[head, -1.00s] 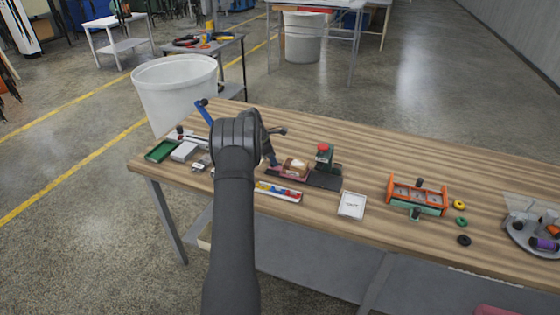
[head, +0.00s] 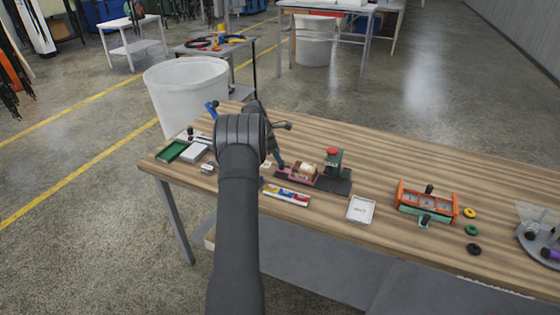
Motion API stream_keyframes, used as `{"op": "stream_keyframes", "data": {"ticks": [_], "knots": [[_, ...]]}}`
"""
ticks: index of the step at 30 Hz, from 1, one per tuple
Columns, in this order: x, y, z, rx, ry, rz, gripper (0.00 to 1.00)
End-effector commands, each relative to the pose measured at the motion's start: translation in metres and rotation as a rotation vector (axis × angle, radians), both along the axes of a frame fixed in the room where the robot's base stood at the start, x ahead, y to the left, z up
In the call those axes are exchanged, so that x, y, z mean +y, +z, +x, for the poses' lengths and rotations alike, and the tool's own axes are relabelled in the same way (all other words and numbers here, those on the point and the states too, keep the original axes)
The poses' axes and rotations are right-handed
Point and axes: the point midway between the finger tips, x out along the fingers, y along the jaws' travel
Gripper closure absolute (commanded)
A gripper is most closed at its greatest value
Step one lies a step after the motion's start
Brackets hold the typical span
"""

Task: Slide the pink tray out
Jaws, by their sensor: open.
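The pink tray (head: 276,173) is small and low, at the left part of a dark base plate (head: 335,185) on the wooden bench. A brown block with a pale top (head: 305,170) sits at its right side. A green post with a red knob (head: 332,154) stands on the base behind the block. My gripper (head: 280,163) reaches down from behind my forearm to the tray's left end. Its jaws are open. They are small and partly hidden, so I cannot tell whether they touch the tray.
A red, blue and yellow strip (head: 286,196) lies in front of the base. A white square tray (head: 361,209) is to its right. An orange frame (head: 427,200) and several rings are further right. A green tray (head: 173,152) and white box (head: 195,153) are at left.

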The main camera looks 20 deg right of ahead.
Motion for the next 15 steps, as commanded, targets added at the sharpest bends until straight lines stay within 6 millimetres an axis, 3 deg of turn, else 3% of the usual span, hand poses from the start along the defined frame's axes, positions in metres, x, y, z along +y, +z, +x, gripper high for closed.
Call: {"op": "stream_keyframes", "data": {"ticks": [9, 15], "knots": [[0.032, 0.074, 0.002, -0.003, 0.002, 0.000, 0.58], [0.046, 0.108, 0.003, -0.003, 0.002, 0.001, 0.58]]}}
